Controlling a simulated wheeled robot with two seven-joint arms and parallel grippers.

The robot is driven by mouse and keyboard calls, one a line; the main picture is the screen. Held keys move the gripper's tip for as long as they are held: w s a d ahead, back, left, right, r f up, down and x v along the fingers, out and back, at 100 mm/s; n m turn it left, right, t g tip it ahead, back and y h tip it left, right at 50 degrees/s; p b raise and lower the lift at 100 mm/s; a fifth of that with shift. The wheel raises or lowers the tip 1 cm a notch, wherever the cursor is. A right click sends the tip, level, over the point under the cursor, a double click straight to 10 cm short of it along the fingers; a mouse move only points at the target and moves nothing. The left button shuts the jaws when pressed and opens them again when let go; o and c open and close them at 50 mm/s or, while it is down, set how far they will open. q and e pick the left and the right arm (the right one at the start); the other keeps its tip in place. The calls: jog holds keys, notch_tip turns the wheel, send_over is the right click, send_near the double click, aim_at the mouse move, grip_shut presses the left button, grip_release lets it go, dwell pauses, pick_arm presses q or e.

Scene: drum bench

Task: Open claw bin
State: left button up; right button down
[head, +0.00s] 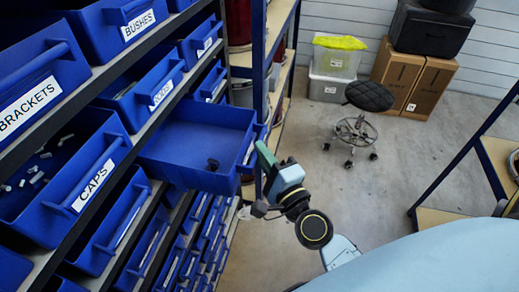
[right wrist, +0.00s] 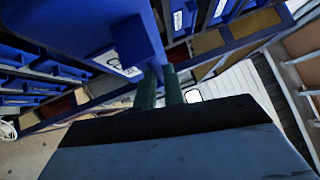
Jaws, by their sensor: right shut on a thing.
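A blue bin (head: 190,148) is pulled far out of the shelf rack in the head view. In the right wrist view the green fingers (right wrist: 160,88) meet the handle of the blue bin (right wrist: 75,25), whose label is mostly hidden. My left gripper is not in view.
The rack holds several other blue bins, including the CAPS bin (head: 75,185), the BRACKETS bin (head: 35,75) and the BUSHES bin (head: 105,25). A black stool (head: 369,97), cardboard boxes (head: 425,85) and clear tubs (head: 333,62) stand behind. The floor beside my right arm is clear.

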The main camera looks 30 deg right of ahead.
jog(key=shift+s+d, duration=0.35)
jog(key=shift+s, duration=0.05)
jog(key=c, duration=1.5)
grip_release()
jog(key=s+f+b, duration=0.1)
jog(key=s+b, duration=0.5)
jog(key=s, duration=0.7)
jog(key=shift+d+f, duration=0.3)
jog(key=shift+f, duration=0.1)
jog(key=shift+s, duration=0.1)
